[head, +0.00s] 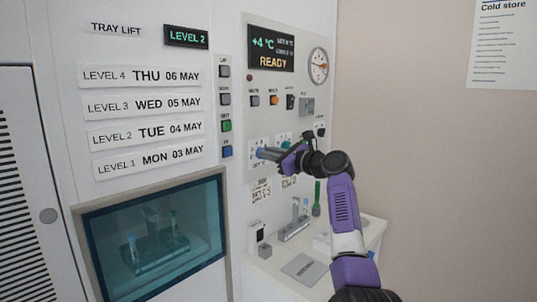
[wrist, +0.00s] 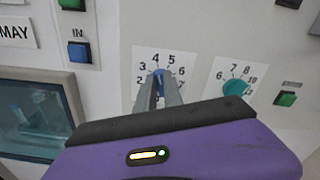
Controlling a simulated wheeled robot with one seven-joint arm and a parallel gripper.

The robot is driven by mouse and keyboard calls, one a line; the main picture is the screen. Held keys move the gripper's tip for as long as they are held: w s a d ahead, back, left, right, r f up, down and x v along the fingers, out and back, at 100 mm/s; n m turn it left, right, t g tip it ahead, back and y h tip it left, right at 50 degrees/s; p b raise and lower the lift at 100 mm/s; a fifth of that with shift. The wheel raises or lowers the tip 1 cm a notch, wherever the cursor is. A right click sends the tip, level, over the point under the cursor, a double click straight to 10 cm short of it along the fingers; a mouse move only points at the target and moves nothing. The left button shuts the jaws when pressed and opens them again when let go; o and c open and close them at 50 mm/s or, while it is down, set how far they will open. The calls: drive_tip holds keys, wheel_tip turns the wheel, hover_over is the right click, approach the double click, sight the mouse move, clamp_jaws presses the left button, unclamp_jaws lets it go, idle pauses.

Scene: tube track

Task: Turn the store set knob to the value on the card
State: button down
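A blue knob (wrist: 159,77) sits on a white dial plate (wrist: 140,61) numbered about 2 to 7 on the panel. Its narrow top points roughly up, between 4 and 5. My gripper (wrist: 159,90) has its grey fingers on both sides of the blue knob, with no clear gap seen; the head view shows it (head: 268,153) there too. A teal knob (wrist: 235,88) on a second dial lies to the right. Small printed cards (head: 261,190) hang below the dials; their text is too small to read. I cannot read which knob is the store set one.
The display (head: 270,48) reads +4 °C and READY. A column of buttons (head: 226,125) is left of the dials, and a glass window (head: 155,235) is lower left. A shelf (head: 275,265) with small items is below. A Cold store notice (head: 502,45) hangs right.

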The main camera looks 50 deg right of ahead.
drive_tip(key=shift+n, duration=0.4)
drive_tip(key=shift+a+f+n+b, duration=0.15)
drive_tip(key=shift+n+b, duration=0.45)
drive_tip(key=shift+n, duration=1.9)
drive_tip(key=shift+a+f+n+b, duration=0.1)
drive_tip(key=shift+f+n+b, duration=0.35)
drive_tip(key=shift+n, duration=2.05)
drive_tip(key=shift+a+f+n+b, duration=0.1)
drive_tip(key=shift+n+b, duration=0.65)
drive_tip(key=shift+n, duration=1.75)
drive_tip(key=shift+r, duration=0.1)
drive_tip(key=c, duration=1.5)
unclamp_jaws()
drive_tip(key=shift+o, duration=0.2)
drive_tip(key=shift+s, duration=0.15)
